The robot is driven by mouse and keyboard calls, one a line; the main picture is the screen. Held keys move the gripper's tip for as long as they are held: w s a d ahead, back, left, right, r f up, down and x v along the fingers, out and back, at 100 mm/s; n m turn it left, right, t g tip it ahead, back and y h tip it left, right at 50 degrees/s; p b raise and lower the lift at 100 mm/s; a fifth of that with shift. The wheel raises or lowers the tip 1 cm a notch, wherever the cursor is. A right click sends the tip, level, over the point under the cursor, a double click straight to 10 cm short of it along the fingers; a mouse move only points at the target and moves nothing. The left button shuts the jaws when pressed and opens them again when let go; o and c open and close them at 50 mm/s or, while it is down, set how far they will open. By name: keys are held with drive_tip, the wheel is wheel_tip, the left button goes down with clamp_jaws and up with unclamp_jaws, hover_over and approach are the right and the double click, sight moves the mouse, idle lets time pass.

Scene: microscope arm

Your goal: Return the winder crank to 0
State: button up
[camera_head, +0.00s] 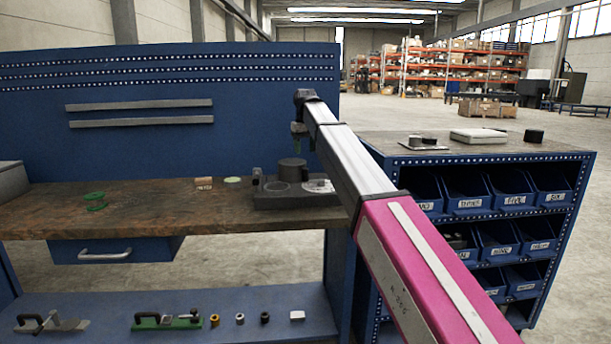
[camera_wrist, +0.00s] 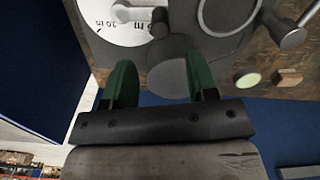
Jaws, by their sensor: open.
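The dark winder unit (camera_head: 297,199) sits on the right part of the wooden bench. It carries a grey drum (camera_head: 292,170) and a white dial (camera_head: 318,186). In the wrist view the dial (camera_wrist: 108,34) shows in part, with a small grey arm (camera_wrist: 136,14) across it. A light-ended lever (camera_wrist: 293,38) stands at the unit's other side. Which of these is the crank is not clear. My gripper (camera_wrist: 162,82) is open; its green fingers appear on either side of the drum (camera_wrist: 172,66). In the head view my gripper (camera_head: 302,136) is above the drum, holding nothing.
A green disc (camera_head: 232,180), a small labelled block (camera_head: 204,183) and a green spool (camera_head: 95,201) lie left of the unit. The blue back panel (camera_head: 170,90) rises close behind. A bin cabinet (camera_head: 475,160) stands right. The bench front is mostly clear.

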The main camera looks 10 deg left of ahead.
sight(305, 174)
wheel_tip(305, 174, down, 11)
drive_tip(key=shift+r, duration=0.2)
idle(0.3)
clamp_jaws()
